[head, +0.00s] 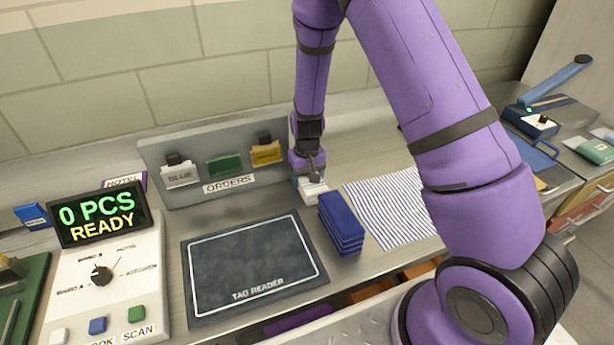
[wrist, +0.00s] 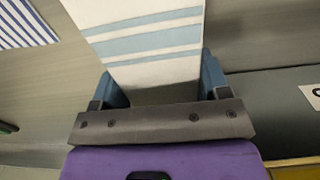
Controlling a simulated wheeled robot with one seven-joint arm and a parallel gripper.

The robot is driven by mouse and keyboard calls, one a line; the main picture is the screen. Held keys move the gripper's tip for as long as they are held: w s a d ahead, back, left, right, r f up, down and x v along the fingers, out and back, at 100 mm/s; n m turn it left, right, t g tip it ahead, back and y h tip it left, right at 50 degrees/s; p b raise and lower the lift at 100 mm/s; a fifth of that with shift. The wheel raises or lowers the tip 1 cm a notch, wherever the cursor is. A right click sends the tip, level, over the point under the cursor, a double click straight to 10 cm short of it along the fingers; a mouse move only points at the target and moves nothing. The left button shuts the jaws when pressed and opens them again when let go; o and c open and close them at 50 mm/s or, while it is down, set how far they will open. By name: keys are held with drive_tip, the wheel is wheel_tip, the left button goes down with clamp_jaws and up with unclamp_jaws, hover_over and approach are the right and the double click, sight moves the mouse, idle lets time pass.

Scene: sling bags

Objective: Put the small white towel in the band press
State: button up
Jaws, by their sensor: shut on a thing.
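The small white towel (wrist: 150,30) has pale blue stripes and fills the gap between my fingers in the wrist view. In the head view it is a small white block (head: 313,194), partly covered by my gripper (head: 311,179). My gripper, also in the wrist view (wrist: 162,84), is shut on the towel. It is behind the blue folded stack, near the right end of the orders board. Whether the towel touches the counter is not clear. A blue device with a long raised lever (head: 535,115), which looks like the band press, stands at the far right, well apart from my gripper.
A stack of folded blue cloths (head: 341,224) stands just in front of the towel. A striped cloth (head: 390,208) lies to its right. The orders board (head: 218,198) is close on the left. The tag reader pad (head: 252,265) is bare. The display (head: 101,216) reads 0 PCS READY.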

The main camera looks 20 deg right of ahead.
drive_tip(key=o, duration=1)
drive_tip(key=s+d+r+t, duration=0.1)
drive_tip(key=s+r, duration=0.2)
drive_tip(key=r, duration=0.9)
drive_tip(key=s+d+r, duration=0.1)
drive_tip(key=s+r, duration=0.1)
drive_tip(key=r, duration=1.1)
drive_tip(key=s+d+r+t, duration=0.1)
drive_tip(key=s+r, duration=0.4)
drive_tip(key=s, duration=0.3)
drive_tip(key=s+d+r+t, duration=0.1)
drive_tip(key=s+r, duration=0.4)
drive_tip(key=s, duration=0.3)
drive_tip(key=s+d+r+t, duration=0.1)
drive_tip(key=s+r+t, duration=0.1)
drive_tip(key=s+r, duration=0.3)
drive_tip(key=shift+s+d+r, duration=0.15)
drive_tip(key=shift+s, duration=1.8)
drive_tip(key=shift+o, duration=0.3)
drive_tip(key=shift+s, duration=0.3)
